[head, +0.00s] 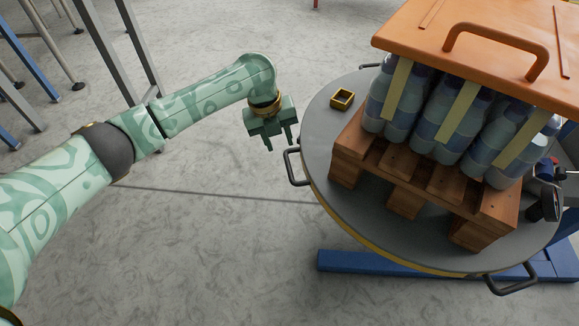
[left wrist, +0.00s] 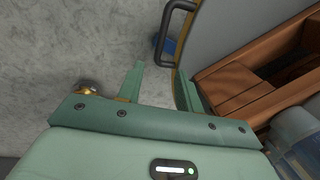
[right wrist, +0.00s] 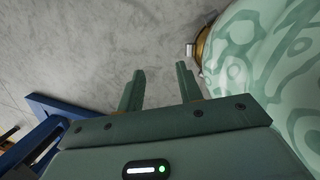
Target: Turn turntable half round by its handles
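The turntable (head: 325,136) is a round grey disc with a yellow edge at the right of the head view; it also shows in the left wrist view (left wrist: 225,35). One dark handle (head: 292,166) sticks out from its left edge and shows in the left wrist view (left wrist: 162,38). A second handle (head: 514,285) is at its lower right edge. My left gripper (head: 280,146) is open and empty, just above and left of the left handle, with its fingers pointing down. My right gripper (right wrist: 158,85) is open and empty over bare floor, outside the head view.
A wooden pallet (head: 401,196) on the turntable bears several blue bottles (head: 437,105) under an orange lid (head: 430,22). Blue floor beams (head: 360,261) lie below the turntable. Floor at the left is free; metal legs stand far left.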

